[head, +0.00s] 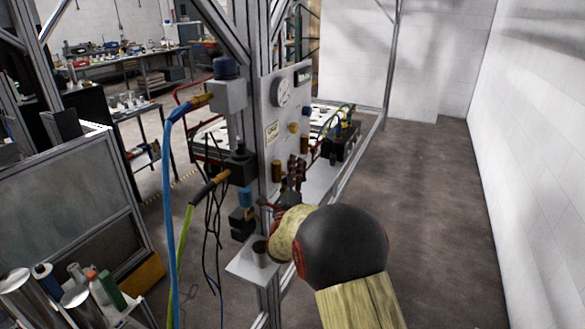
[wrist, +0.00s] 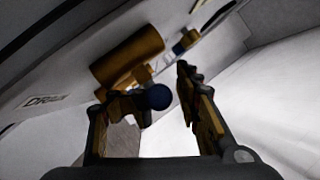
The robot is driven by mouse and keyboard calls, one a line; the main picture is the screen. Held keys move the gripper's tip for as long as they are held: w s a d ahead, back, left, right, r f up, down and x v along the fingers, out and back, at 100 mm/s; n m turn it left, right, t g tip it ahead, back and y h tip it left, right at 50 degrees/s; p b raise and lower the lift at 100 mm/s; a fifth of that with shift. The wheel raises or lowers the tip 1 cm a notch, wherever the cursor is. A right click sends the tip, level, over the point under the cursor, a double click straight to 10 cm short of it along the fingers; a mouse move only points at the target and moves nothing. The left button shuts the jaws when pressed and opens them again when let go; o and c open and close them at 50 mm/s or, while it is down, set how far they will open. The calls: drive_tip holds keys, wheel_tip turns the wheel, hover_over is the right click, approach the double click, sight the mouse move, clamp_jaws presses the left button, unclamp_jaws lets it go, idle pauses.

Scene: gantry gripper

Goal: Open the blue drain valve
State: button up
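A round dark-blue knob (wrist: 158,97) shows in the wrist view between the two fingers of my gripper (wrist: 152,82), closer to the left finger. The fingers are apart, with a gap between the knob and the right finger. I cannot tell whether the left finger touches it. In the head view my gripper (head: 288,196) is at the lower part of the grey panel (head: 270,108). My arm and gripper hide the knob there.
A small blue fitting (wrist: 186,42) shows near the fingers. Left of the panel hang a blue hose (head: 168,200) and loose black cables (head: 212,215). The floor at right is clear.

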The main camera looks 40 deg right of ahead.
drive_tip(key=s+a+b, duration=0.2)
drive_tip(key=s+a, duration=0.2)
drive_tip(key=a, duration=0.1)
drive_tip(key=shift+f, duration=0.45)
drive_tip(key=shift+d+f+b, duration=0.1)
drive_tip(key=shift+f+b, duration=0.1)
drive_tip(key=shift+b, duration=0.7)
drive_tip(key=v, duration=1.2)
